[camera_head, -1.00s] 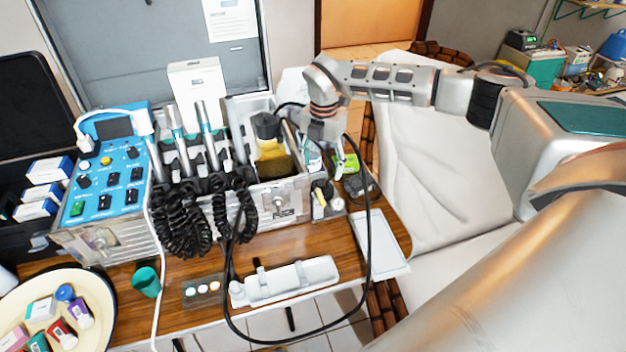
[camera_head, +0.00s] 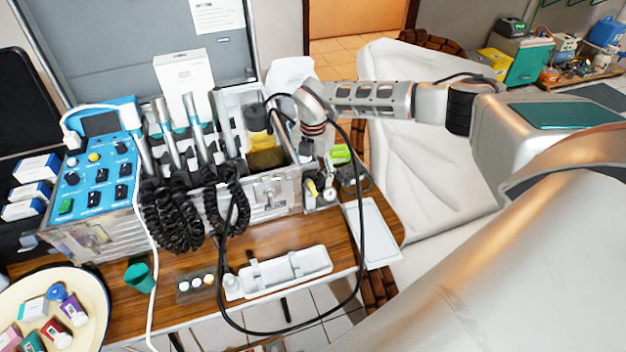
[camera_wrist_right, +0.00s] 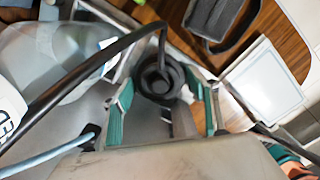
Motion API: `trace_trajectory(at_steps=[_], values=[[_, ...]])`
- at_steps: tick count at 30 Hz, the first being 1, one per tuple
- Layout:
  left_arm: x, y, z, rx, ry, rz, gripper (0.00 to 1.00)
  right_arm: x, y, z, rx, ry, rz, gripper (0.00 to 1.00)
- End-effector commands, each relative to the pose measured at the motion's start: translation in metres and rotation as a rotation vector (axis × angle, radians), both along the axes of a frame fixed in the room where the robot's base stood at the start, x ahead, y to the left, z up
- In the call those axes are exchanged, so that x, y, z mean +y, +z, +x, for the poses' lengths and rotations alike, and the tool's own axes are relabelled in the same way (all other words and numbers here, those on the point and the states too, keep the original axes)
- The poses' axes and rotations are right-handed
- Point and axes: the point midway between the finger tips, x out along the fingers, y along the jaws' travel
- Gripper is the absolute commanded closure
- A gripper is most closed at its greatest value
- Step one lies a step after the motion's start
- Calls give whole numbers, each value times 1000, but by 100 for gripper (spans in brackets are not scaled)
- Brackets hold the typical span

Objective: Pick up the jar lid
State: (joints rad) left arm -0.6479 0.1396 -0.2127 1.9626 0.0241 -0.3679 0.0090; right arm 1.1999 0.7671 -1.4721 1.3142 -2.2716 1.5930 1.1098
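My right gripper (camera_head: 318,165) reaches down at the right end of the metal case. In the right wrist view its teal-padded fingers (camera_wrist_right: 162,112) stand apart. A dark round ringed object (camera_wrist_right: 157,82) lies between and beyond the fingertips; I cannot tell whether it is a jar lid or whether a finger touches it. An amber jar (camera_head: 266,158) with a dark top stands inside the case, left of the gripper. A small pale round piece (camera_head: 330,194) sits just below the gripper, beside the case. My left gripper is out of view.
A black cable loops over the table front and crosses the wrist view (camera_wrist_right: 85,75). Handpieces with coiled cords (camera_head: 175,215) stand left in the case (camera_head: 278,192). A white tray (camera_head: 374,235) lies at the table's right edge. A white holder (camera_head: 280,272) lies in front.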

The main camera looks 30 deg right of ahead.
Motion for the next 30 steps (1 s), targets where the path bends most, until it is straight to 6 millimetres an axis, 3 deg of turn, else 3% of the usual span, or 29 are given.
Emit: trace_trajectory(at_steps=[1,3,17,23,30], values=[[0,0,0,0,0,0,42,0,0,0,0,0,0,53],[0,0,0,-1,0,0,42,0,0,0,0,0,0,69],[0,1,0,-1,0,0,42,-1,6,0,-1,-1,-1,69],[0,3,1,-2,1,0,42,-1,30,1,-4,-1,0,69],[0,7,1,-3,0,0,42,-1,83,1,-6,0,0,69]])
